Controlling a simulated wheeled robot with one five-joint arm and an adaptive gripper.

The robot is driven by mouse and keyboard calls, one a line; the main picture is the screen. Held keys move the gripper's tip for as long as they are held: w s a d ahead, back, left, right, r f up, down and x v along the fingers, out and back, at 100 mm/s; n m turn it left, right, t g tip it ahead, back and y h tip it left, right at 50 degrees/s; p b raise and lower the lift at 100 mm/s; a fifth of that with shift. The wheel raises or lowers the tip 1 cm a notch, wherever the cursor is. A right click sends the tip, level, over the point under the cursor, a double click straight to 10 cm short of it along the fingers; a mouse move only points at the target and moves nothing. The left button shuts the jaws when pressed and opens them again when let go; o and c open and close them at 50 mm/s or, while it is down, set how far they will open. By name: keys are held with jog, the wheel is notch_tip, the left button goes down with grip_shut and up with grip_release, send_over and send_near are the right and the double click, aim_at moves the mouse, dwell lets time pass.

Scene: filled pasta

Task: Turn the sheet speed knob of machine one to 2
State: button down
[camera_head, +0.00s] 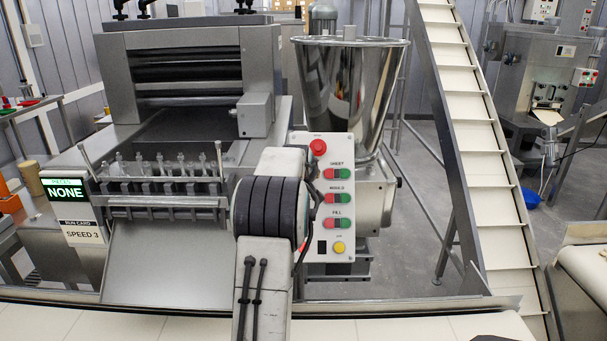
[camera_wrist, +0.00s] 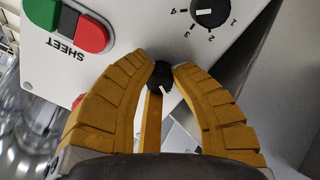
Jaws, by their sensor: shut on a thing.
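In the wrist view my gripper (camera_wrist: 161,72) has its two ribbed orange fingers closed on a small black knob-like piece (camera_wrist: 162,77) at the panel. Its pointer and any scale around it are hidden or too small to read. A numbered black dial knob (camera_wrist: 212,10), marked 1 to 4, stands apart from the fingertips at the top. Its white mark points left, close to the 4. The panel is seen upside down, with the SHEET buttons (camera_wrist: 75,25) upper left. In the head view my arm covers the panel's left part, and my gripper is hidden.
The control panel (camera_head: 307,139) holds a red stop button, SHEET, MOULD and FILL button pairs and a yellow button. A steel hopper (camera_head: 350,95) stands behind it. A run card (camera_head: 83,233) at left reads SPEED 3. A conveyor (camera_head: 130,325) crosses the front.

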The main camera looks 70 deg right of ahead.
jog(key=shift+m, duration=0.8)
jog(key=c, duration=1)
grip_release()
jog(key=shift+c, duration=0.2)
jog(key=v, duration=1.2)
jog(key=shift+w, duration=0.1)
